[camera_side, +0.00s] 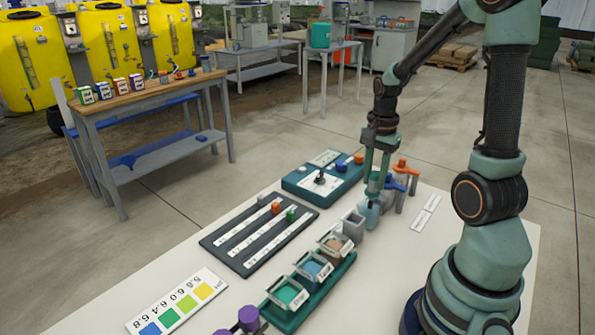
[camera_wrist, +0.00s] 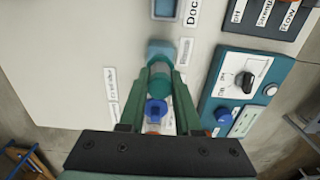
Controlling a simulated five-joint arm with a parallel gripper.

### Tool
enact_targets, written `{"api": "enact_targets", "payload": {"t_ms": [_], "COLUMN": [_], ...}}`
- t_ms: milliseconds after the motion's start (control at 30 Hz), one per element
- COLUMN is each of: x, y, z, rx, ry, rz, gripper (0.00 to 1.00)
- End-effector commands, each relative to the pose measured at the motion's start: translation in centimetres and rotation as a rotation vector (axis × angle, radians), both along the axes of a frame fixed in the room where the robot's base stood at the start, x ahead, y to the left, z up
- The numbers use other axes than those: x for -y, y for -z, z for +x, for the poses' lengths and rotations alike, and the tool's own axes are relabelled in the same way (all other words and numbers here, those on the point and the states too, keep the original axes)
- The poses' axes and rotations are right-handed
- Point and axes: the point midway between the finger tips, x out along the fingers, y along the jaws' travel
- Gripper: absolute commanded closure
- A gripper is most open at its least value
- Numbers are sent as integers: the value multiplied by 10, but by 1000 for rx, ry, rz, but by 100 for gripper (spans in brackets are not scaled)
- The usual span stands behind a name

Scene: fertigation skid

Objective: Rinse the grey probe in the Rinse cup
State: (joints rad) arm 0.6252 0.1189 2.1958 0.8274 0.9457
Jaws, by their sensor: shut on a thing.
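My gripper (camera_side: 376,186) points down at the row of cups and is shut on a teal, round-topped piece (camera_wrist: 160,85), which shows between the fingers in the wrist view. The light blue Rinse cup (camera_side: 369,213) is directly below the fingertips. It also shows just beyond them in the wrist view (camera_wrist: 160,48), beside the Rinse label (camera_wrist: 185,51). I cannot tell whether the held piece is inside the cup.
A grey square holder (camera_side: 353,227) stands close to the cup. Blue (camera_side: 395,184) and orange (camera_side: 403,165) handled pieces stand close behind my gripper. A teal control box (camera_side: 323,179), a dark slider board (camera_side: 259,233) and a green tray of labelled bins (camera_side: 312,296) lie around.

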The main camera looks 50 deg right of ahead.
Motion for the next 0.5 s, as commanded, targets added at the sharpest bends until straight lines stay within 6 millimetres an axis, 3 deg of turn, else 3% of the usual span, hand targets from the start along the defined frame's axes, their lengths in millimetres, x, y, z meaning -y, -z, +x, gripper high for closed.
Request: {"api": "enact_targets", "payload": {"t_ms": [500], "x": [0], "y": [13], "z": [0], "rx": [0], "ry": [0], "rz": [0], "gripper": [100]}}
